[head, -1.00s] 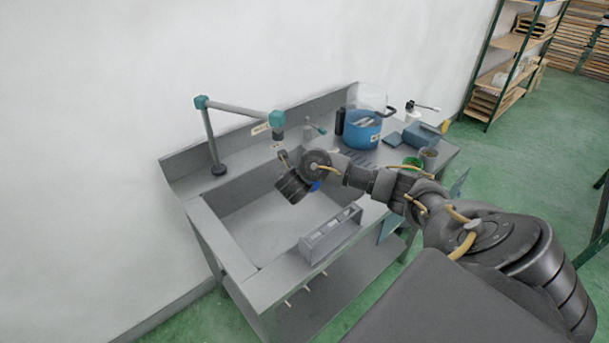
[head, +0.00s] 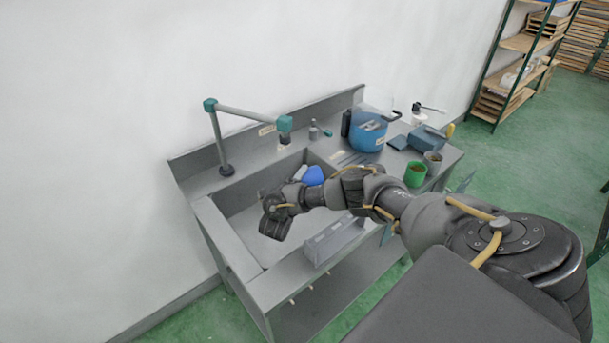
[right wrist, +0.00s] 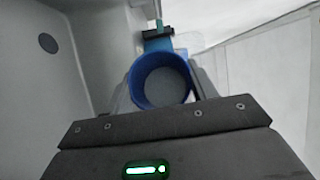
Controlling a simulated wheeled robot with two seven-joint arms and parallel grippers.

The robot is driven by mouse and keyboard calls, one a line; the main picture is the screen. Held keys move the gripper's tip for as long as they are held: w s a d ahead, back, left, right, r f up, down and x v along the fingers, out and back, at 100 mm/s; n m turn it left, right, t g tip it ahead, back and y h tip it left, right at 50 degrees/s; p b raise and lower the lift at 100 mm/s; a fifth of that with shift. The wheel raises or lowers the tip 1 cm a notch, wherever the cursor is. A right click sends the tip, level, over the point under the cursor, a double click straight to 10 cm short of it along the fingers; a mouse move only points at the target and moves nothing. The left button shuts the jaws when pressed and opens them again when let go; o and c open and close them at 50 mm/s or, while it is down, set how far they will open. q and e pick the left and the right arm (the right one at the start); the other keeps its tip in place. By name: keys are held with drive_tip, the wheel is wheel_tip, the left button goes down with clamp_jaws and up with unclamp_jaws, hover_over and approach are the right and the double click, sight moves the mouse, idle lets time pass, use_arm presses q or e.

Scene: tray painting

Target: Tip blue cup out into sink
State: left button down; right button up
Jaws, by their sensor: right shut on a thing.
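The blue cup (head: 313,175) is in my right gripper (head: 301,175), above the sink basin (head: 238,222). My right arm hides part of the cup and hand in the head view. In the right wrist view the gripper's grey fingers stand on both sides of the cup (right wrist: 136,84), shut on it. There the cup's round blue rim and a grey inside face the camera. I cannot tell whether anything is in it. The sink's dark round drain (right wrist: 48,43) shows at upper left of that view. My left gripper is out of view.
A faucet with teal joints (head: 250,114) arches over the sink's back edge. A grey slotted rack (head: 335,240) stands on the front edge. A blue bucket (head: 368,135), a green cup (head: 415,174) and a blue box (head: 427,139) stand on the right counter.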

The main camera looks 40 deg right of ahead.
drive_tip(key=shift+a+r+n+t+h+p, duration=0.2)
drive_tip(key=shift+n+t+h+p, duration=0.2)
drive_tip(key=shift+n+p, duration=0.25)
drive_tip(key=shift+w+a+f+n+h, duration=0.15)
drive_tip(key=shift+n+h, duration=0.15)
drive_tip(key=shift+n, duration=0.15)
drive_tip(key=shift+t, duration=0.3)
drive_tip(key=shift+f, duration=0.1)
idle(0.6)
drive_tip(key=shift+s+d+f+m+g+b, duration=0.3)
drive_tip(key=shift+d+m+b, duration=0.1)
drive_tip(key=shift+d+b, duration=0.1)
drive_tip(key=shift+s+d+f+m+g+b, duration=0.2)
drive_tip(key=shift+d+f+m+g+b, duration=0.1)
drive_tip(key=shift+d+m+b, duration=0.15)
drive_tip(key=shift+w+r+y, duration=0.1)
drive_tip(key=shift+r+y, duration=0.2)
drive_tip(key=shift+y, duration=0.2)
drive_tip(key=shift+w+a+r, duration=0.15)
drive_tip(key=shift+a+r, duration=0.15)
drive_tip(key=shift+a, duration=0.2)
drive_tip(key=shift+a+m+y, duration=0.1)
drive_tip(key=shift+m+y, duration=0.15)
drive_tip(key=shift+y, duration=0.05)
